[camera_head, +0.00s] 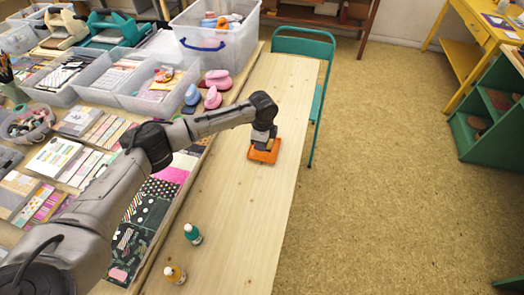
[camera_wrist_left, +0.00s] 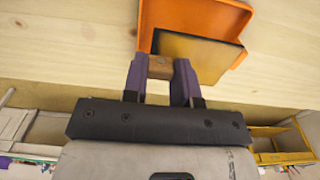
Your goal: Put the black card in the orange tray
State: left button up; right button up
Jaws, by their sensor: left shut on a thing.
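The orange tray (camera_head: 262,157) lies on the pale wooden table, near its right edge. It also shows at the top of the left wrist view (camera_wrist_left: 195,14). My left gripper (camera_head: 263,138) is over the tray, pointing down. In the left wrist view its purple fingers are shut on a small brown block (camera_wrist_left: 160,67). The block appears to be part of the black card (camera_wrist_left: 200,50), a flat piece with a dark edge and a tan-looking face. The card is within or just over the tray; I cannot tell whether it touches the floor of the tray. My right gripper is not in view.
A teal bottle (camera_head: 193,233) and an orange bottle (camera_head: 175,273) stand nearer on the table. Pink punches (camera_head: 216,83) and clear bins (camera_head: 150,90) fill the left side. A green chair (camera_head: 305,45) stands beyond the table.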

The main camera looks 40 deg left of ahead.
aim_at(262, 155)
pick_arm(q)
jog(key=shift+f+b, duration=0.95)
jog(key=shift+f, duration=1.15)
jog(key=o, duration=0.7)
jog(key=shift+f, duration=0.1)
jog(key=shift+o, duration=0.2)
jog(key=shift+r, duration=0.35)
notch_tip(262, 155, up, 10)
jog(key=p, duration=0.4)
jog(key=shift+f, duration=0.1)
jog(key=shift+r+p, duration=0.35)
jog(key=shift+r, duration=0.6)
